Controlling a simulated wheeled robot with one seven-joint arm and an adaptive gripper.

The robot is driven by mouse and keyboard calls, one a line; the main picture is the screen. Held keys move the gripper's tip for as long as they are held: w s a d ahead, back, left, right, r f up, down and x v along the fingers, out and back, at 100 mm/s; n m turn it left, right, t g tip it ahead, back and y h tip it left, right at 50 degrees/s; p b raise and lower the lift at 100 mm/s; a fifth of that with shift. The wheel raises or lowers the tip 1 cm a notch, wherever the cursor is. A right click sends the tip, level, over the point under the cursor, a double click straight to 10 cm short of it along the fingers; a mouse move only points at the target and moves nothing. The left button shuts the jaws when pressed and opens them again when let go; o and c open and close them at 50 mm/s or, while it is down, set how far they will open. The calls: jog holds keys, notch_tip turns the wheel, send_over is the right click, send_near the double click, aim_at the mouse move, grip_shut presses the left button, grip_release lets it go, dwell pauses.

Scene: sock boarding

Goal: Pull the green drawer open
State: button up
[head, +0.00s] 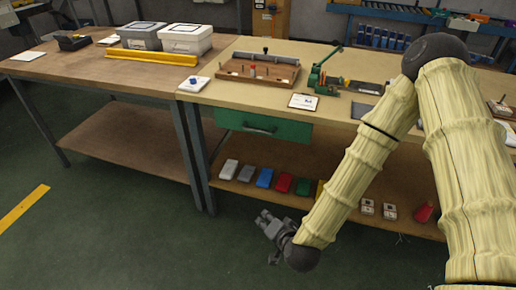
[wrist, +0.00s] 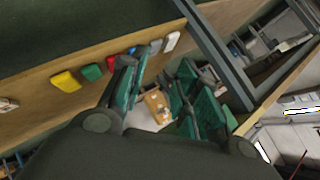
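The green drawer (head: 262,125) sits under the front edge of the middle workbench in the head view. It looks shut, and its dark handle runs across its front. My gripper (head: 267,232) hangs low in front of the bench, below and apart from the drawer, with nothing in it. In the wrist view my gripper (wrist: 158,78) shows its two fingers spread with a gap between them. The drawer cannot be clearly made out in the wrist view, where the fingers cover part of the scene.
The workbench top (head: 228,100) holds a wooden board (head: 258,70), a green press (head: 322,75) and a clipboard (head: 303,102). Several coloured packs, including a blue one (head: 265,178), lie on the lower shelf. A second bench (head: 95,75) stands left.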

jog(key=w+a+r+m+t+b, duration=0.35)
jog(key=w+r+t+b, duration=0.2)
jog(key=w+b, duration=0.4)
jog(key=m+t+h+b, duration=0.2)
jog(key=m+t+b, duration=0.3)
jog(key=m+b, duration=0.15)
send_near(258, 134)
jog(key=s+r, duration=0.4)
jog(key=s, duration=0.1)
jog(key=b+x, duration=0.3)
jog(key=x, duration=0.7)
jog(key=shift+w, duration=0.2)
jog(key=shift+g, duration=0.25)
jog(key=shift+f, duration=0.1)
grip_shut()
